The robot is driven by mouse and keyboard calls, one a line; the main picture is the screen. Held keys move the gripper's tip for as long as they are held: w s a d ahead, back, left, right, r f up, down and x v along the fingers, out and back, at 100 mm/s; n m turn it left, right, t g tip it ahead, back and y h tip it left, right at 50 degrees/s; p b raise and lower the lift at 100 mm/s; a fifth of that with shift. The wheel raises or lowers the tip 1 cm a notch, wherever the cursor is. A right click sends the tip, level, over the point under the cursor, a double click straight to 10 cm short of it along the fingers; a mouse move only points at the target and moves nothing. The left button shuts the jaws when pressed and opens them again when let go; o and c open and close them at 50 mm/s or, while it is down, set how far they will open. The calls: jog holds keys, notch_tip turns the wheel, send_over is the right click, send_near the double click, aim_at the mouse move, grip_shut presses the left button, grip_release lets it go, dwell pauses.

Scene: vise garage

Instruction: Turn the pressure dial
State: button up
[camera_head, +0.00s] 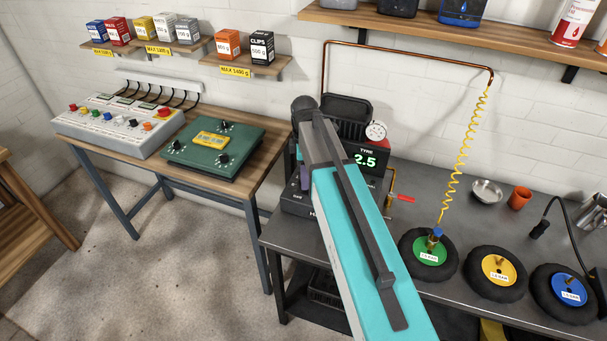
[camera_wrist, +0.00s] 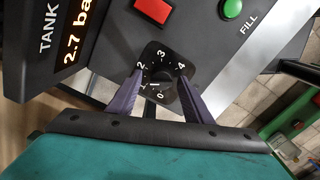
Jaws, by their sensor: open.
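In the wrist view the pressure dial (camera_wrist: 160,74) is a dark knob on a black plate marked 0 to 4. It sits on a dark panel beside an orange TANK readout (camera_wrist: 74,50) that starts 2.7. My gripper (camera_wrist: 160,80) is open, with one purple finger on each side of the dial; I cannot tell whether they touch it. The knob's pointer is too small to read. In the head view my arm hides the dial. The compressor's TYRE display (camera_head: 366,160) reads a green 2.5 there.
A red button (camera_wrist: 154,10) and a green FILL button (camera_wrist: 231,8) are close to the dial. On the grey bench, a yellow coiled hose (camera_head: 453,165) runs to the green-hubbed wheel (camera_head: 430,250). Yellow (camera_head: 496,270) and blue (camera_head: 568,289) wheels lie to its right.

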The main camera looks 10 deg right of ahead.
jog(key=shift+r, duration=0.1)
notch_tip(320, 180, up, 14)
jog(key=b, duration=0.3)
jog(key=shift+f, duration=0.2)
dwell(0.5)
